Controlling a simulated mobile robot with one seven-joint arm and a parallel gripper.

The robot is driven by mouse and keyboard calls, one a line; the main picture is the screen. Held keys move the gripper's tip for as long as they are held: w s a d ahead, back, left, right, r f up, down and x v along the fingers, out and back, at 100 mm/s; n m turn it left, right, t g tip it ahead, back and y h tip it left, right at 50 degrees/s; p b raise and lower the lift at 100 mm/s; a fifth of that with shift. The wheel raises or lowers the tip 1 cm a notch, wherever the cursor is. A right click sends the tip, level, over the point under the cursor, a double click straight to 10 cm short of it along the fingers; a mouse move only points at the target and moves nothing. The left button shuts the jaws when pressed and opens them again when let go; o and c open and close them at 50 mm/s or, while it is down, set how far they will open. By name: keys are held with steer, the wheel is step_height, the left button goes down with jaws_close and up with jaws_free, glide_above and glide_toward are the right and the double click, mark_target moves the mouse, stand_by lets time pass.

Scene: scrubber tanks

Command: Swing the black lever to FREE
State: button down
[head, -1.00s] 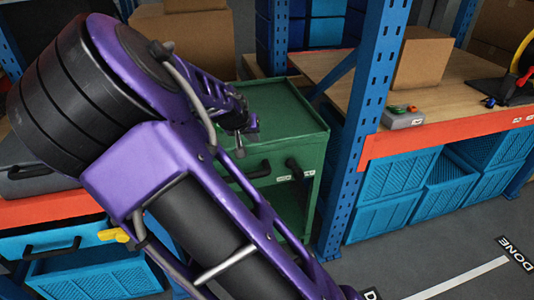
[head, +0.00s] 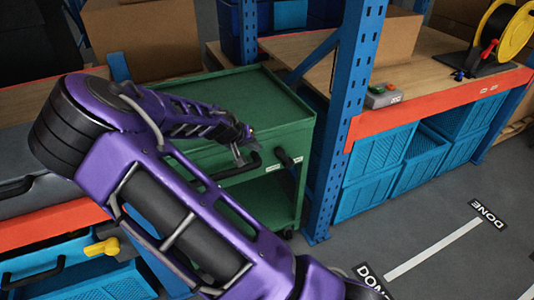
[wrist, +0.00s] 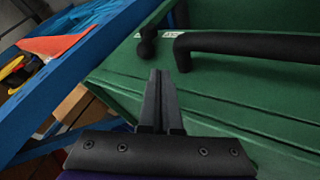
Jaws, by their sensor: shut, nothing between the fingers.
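The green cabinet (head: 270,105) stands left of the blue rack post, with a black bar handle (head: 238,168) on its front. The black lever (head: 284,158) sits on the same front, right of that handle, with small white labels beside it that are too small to read. In the wrist view, the lever (wrist: 148,45) shows a rounded end just beyond my fingertips, left of the bar handle (wrist: 250,46). My gripper (wrist: 160,73) is shut and empty. It points toward the cabinet front and appears apart from the lever. In the head view, my gripper (head: 240,160) is near the bar handle.
The blue rack post (head: 350,120) stands close to the cabinet's right side. A workbench with an orange edge (head: 430,103) and blue crates (head: 400,160) lies beyond it. A yellow handle (head: 102,247) is at lower left. The grey floor (head: 420,220) at right is open.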

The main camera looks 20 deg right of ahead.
mark_target(268, 153)
steer(key=shift+f, duration=0.1)
steer(key=b+x, duration=0.1)
steer(key=x, duration=0.8)
steer(key=shift+w+d+f+b, duration=0.2)
steer(key=shift+d+f+b, duration=0.05)
steer(key=shift+b, duration=0.05)
